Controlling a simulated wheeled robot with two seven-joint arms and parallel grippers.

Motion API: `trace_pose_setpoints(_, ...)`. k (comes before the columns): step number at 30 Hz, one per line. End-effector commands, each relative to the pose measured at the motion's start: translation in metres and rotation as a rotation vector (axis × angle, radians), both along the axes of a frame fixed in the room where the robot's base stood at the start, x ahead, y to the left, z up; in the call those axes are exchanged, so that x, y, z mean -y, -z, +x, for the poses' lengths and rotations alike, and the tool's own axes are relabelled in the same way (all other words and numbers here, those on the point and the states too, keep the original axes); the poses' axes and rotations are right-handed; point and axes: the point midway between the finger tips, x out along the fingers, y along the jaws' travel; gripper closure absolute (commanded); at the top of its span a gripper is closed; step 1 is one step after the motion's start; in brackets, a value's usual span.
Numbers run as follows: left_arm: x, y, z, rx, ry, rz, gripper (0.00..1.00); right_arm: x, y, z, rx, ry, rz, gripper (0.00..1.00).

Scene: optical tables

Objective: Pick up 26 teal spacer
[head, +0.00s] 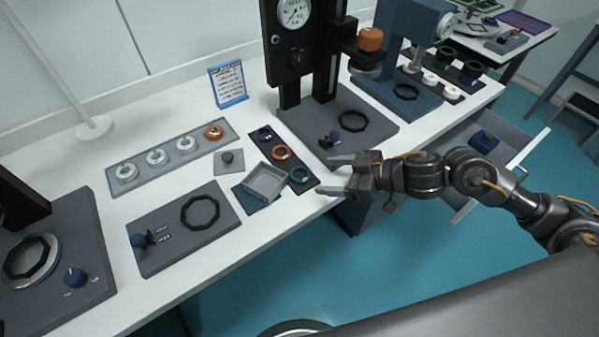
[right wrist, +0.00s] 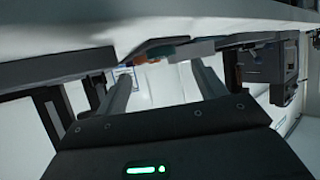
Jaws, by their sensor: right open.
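The teal spacer (head: 300,175) is a ring at the near end of a dark strip tray (head: 307,187), close to the table's front edge. An orange ring (head: 281,153) and a purple ring (head: 263,134) lie behind it on the same tray. My right gripper (head: 325,177) is open and empty just right of the teal spacer, its fingers pointing left toward it, apart from it. In the right wrist view, the two spread fingers (right wrist: 160,90) show with small teal and orange pieces beyond them, too blurred to make out fully. My left gripper is not in view.
A grey square tray (head: 266,181) sits just left of the teal spacer. A press with a gauge (head: 294,14) stands behind, its base (head: 372,122) near my right gripper. An open drawer (head: 515,135) juts out at the right. Floor is clear in front.

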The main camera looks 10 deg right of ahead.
Motion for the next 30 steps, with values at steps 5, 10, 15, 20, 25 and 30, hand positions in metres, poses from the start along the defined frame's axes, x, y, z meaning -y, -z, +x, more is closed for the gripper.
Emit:
trace_pose_setpoints(5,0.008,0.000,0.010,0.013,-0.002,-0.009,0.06,-0.010,0.005,0.006,0.000,-0.001,0.000,0.30)
trace_pose_setpoints(10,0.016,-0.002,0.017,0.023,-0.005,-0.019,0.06,-0.015,0.005,0.009,0.000,-0.002,0.002,0.30)
trace_pose_setpoints(15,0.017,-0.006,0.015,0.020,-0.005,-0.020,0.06,-0.037,0.011,0.023,0.000,-0.002,0.004,0.30)
trace_pose_setpoints(20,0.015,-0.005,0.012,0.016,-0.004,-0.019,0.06,-0.048,0.020,0.032,0.001,-0.001,0.001,0.30)
trace_pose_setpoints(25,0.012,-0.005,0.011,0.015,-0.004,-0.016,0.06,-0.051,0.022,0.034,0.001,-0.001,-0.001,0.30)
trace_pose_setpoints(30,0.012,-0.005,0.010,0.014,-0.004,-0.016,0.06,-0.051,0.022,0.033,0.001,-0.002,-0.001,0.38)
